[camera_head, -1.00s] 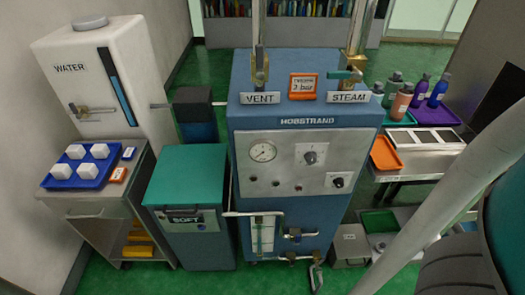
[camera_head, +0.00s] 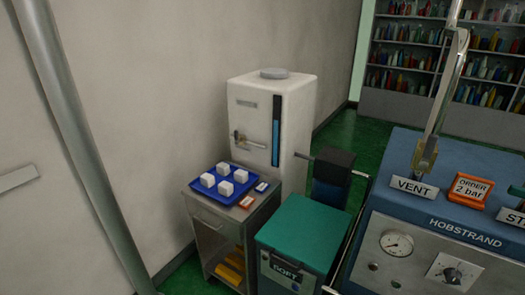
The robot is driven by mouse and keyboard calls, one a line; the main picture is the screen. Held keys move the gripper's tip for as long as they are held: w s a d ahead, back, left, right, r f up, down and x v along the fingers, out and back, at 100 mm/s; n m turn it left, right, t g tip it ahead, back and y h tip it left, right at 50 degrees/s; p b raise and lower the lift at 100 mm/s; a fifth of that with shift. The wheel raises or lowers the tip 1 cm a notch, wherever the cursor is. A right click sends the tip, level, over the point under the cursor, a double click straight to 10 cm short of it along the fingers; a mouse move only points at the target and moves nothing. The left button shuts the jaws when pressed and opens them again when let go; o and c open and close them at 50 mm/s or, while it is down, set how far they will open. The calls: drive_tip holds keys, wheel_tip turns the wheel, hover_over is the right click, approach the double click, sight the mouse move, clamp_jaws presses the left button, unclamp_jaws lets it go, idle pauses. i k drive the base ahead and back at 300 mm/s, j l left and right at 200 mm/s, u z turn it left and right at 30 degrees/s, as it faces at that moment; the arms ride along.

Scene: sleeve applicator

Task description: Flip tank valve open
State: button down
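The tank valve (camera_head: 243,139) is a small brass fitting with a light lever on the tank's front, low and to the left. The lever looks roughly level, but it is too small to tell whether the valve is open. My gripper is not in view, so its distance from the valve cannot be seen.
A cart with a blue tray (camera_head: 226,197) of white blocks stands before the tank. A teal-lidded softener box (camera_head: 303,233) is beside it. The blue Hobstrand machine (camera_head: 450,210) fills the right. A grey pole (camera_head: 88,150) crosses the left. Green floor shows behind.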

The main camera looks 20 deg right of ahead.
sight(237, 142)
drive_tip(key=i+j+z, duration=0.15)
drive_tip(key=z, duration=0.2)
drive_tip(key=i+j+z, duration=0.1)
drive_tip(key=z, duration=0.25)
drive_tip(key=i+j+z, duration=0.1)
drive_tip(key=j, duration=0.3)
drive_tip(key=i+j+z, duration=0.1)
drive_tip(key=j, duration=0.3)
drive_tip(key=i+j, duration=0.25)
drive_tip(key=j, duration=0.15)
drive_tip(key=i+j+z, duration=0.15)
drive_tip(key=j, duration=0.25)
drive_tip(key=i+j+z, duration=0.1)
drive_tip(key=j, duration=0.3)
drive_tip(key=i+j, duration=0.1)
drive_tip(key=j, duration=0.3)
drive_tip(key=i+j, duration=0.1)
drive_tip(key=j, duration=0.3)
drive_tip(key=i+j, duration=0.1)
drive_tip(key=j, duration=0.35)
drive_tip(key=i+j, duration=0.1)
drive_tip(key=j, duration=0.3)
